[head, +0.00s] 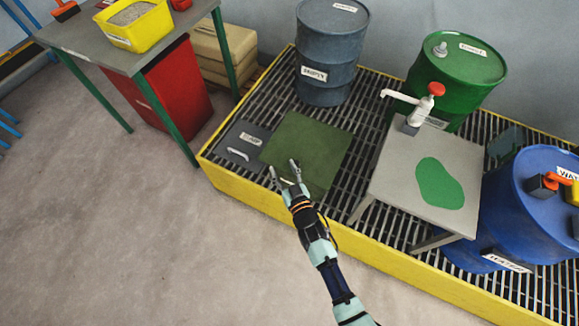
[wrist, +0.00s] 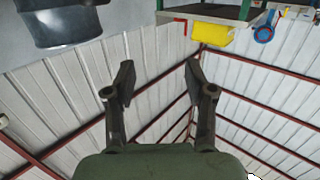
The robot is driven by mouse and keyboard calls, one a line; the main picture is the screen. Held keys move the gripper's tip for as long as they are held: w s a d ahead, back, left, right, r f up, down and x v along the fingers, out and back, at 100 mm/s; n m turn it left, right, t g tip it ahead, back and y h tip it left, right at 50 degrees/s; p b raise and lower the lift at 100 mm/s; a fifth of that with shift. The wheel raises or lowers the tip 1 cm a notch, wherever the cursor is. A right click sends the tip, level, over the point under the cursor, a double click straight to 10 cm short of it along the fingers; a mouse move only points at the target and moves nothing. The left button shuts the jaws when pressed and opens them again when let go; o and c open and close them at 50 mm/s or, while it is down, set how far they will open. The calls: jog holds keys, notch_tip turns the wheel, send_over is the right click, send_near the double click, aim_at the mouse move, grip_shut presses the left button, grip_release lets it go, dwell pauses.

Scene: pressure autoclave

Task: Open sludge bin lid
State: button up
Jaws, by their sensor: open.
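A dark grey square lid (head: 232,141) with a light bar handle (head: 238,154) and a small white label lies flat at the grating's left end in the head view. The label is too small to read surely. My gripper (head: 283,164) is open and empty, to the right of the handle and apart from it in the picture. It overlaps the lower left part of a dark green square panel (head: 313,141). Its height above the panel is unclear. The wrist view shows both fingers (wrist: 162,80) spread with nothing between them; the lid is not identifiable there.
A yellow-edged grating platform (head: 250,201) carries a grey drum (head: 330,82), a green drum (head: 455,68), a blue drum (head: 525,225) and a grey stand (head: 392,170) with a pump. A table (head: 92,49) stands left. The front floor is clear.

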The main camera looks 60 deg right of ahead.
jog(key=s+d+f+m+h, duration=0.1)
jog(key=s+d+f, duration=0.1)
jog(key=s+f, duration=0.5)
jog(key=b+x, duration=0.2)
jog(key=x, duration=0.1)
jog(key=b+x, duration=0.1)
jog(key=x, duration=0.3)
jog(key=shift+w+a+r+b, duration=0.1)
jog(key=shift+w+a+b, duration=0.05)
jog(key=shift+w+b, duration=0.2)
jog(key=shift+w+d+r, duration=0.1)
jog(key=shift+w+d, duration=0.2)
jog(key=shift+d, duration=0.05)
grip_shut()
jog(key=shift+r, duration=0.1)
